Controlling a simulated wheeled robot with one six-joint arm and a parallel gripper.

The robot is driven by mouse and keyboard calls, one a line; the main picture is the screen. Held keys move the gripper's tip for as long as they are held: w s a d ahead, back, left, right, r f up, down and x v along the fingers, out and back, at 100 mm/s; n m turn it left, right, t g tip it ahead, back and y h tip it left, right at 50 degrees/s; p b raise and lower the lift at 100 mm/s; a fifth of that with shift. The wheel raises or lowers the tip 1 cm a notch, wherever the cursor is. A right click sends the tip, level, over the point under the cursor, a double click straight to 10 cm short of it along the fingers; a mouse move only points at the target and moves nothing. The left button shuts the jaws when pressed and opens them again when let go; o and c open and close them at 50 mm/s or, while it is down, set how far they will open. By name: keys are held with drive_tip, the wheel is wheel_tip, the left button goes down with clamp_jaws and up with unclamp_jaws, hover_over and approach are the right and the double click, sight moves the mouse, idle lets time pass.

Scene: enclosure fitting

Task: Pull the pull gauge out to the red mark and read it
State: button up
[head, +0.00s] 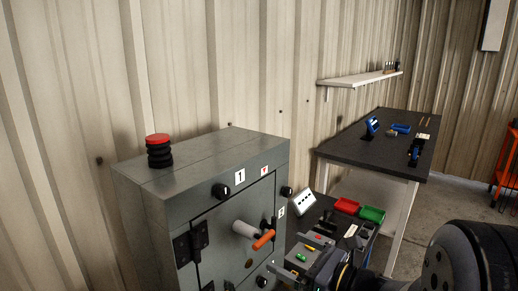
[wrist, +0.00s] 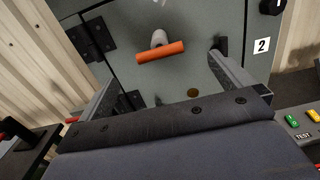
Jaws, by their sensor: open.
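An orange crossbar on a pale grey cylinder, which I take to be the pull gauge (head: 244,229), sticks out from the front door of the grey enclosure (head: 150,205). In the wrist view the gauge (wrist: 160,51) lies ahead, its bar slightly tilted, beyond and roughly between the finger ends. My gripper (head: 288,255) is in front of the door, below and to the right of the orange bar in the head view. In the wrist view my gripper (wrist: 162,72) is open with nothing between its fingers. I cannot make out a red mark or a reading on the cylinder.
Black hinges (head: 190,243) and knobs (head: 220,191) stand out around the door. A red-topped black button (head: 158,150) is on the enclosure's top. Right of it, a dark bench holds red (head: 346,206) and green bins (head: 371,214). A workbench (head: 360,139) stands behind.

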sight(267, 241)
drive_tip(key=shift+p+x, duration=0.3)
drive_tip(key=shift+x, duration=2.7)
